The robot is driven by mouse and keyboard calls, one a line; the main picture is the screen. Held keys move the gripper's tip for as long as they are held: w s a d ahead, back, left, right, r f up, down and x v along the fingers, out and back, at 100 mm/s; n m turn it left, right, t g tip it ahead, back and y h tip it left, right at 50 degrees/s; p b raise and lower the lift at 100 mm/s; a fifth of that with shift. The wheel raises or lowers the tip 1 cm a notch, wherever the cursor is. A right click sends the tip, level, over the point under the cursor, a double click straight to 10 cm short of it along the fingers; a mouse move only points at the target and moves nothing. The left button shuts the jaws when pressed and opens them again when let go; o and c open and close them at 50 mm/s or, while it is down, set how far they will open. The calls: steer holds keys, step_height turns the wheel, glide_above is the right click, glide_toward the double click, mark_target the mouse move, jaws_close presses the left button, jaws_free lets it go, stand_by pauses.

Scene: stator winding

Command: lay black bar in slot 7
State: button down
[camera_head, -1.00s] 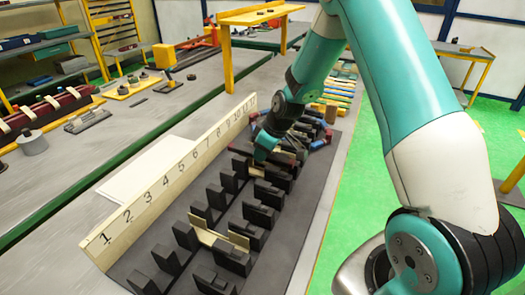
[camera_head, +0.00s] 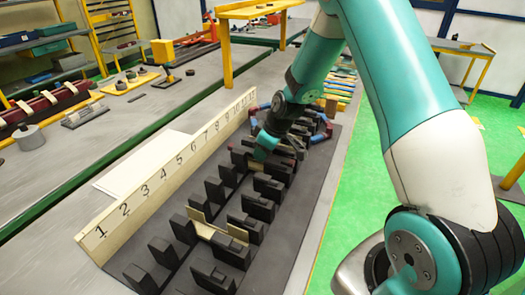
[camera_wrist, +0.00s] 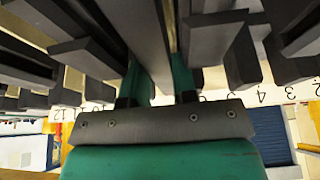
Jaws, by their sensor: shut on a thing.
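My gripper (camera_head: 262,152) points down over the black slotted rack (camera_head: 185,250), around the 7 and 8 marks of its number board (camera_head: 165,180). In the wrist view, its green fingers (camera_wrist: 160,88) are closed on a long dark bar (camera_wrist: 150,35), which runs between the rack's dark blocks. In the head view my wrist hides the bar, and I cannot tell which slot it lines up with or whether it touches the rack.
A tan piece (camera_head: 212,232) lies across the rack near the low numbers. Red and blue pieces (camera_head: 322,128) stand at its far end. Upright black blocks crowd both sides of my gripper. A white sheet (camera_head: 135,175) lies behind the board.

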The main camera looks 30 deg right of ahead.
steer(key=c, duration=0.8)
jaws_free()
steer(key=shift+r, duration=0.2)
steer(key=shift+r+p, duration=0.5)
steer(key=shift+r, duration=0.05)
steer(key=shift+r, duration=0.1)
steer(key=shift+r+p, duration=2.55)
steer(key=shift+r, duration=1.15)
steer(key=shift+r, duration=0.1)
